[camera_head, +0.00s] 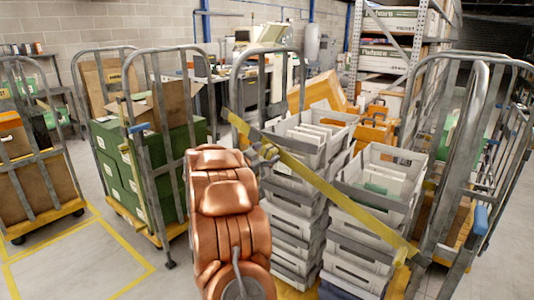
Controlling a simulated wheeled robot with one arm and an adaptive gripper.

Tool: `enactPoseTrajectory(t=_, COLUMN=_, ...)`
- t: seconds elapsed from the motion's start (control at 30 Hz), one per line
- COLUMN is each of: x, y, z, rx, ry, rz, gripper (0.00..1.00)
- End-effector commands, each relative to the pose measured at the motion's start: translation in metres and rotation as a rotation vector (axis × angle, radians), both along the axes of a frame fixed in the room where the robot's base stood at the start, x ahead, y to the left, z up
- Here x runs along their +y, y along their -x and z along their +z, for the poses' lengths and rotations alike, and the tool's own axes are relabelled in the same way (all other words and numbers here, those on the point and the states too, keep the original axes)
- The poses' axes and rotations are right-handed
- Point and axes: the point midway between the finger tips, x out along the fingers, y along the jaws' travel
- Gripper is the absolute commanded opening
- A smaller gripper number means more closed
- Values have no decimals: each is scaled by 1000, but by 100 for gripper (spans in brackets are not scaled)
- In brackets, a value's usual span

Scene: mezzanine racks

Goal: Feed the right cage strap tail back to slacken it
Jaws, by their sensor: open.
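The right cage (462,150) is a grey tube-frame roll cage holding stacks of grey totes (290,222). A yellow strap (325,186) runs slantwise across its front, from the upper left post down to the lower right side. The strap looks flat and straight over the totes. My gripper does not show.
A cage with green boxes (108,160) stands to the left, and another cage (40,180) with cardboard boxes is at the far left. A rack (390,45) and a workbench are behind. Yellow-lined floor (90,260) is clear at lower left.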

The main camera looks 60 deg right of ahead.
Motion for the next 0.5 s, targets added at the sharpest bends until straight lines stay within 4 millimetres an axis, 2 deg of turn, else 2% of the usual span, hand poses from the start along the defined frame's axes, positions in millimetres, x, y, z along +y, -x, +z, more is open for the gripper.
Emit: enactPoseTrajectory(t=0.5, x=85, y=-12, z=-1, rx=1, ry=-2, rz=7, gripper=77)
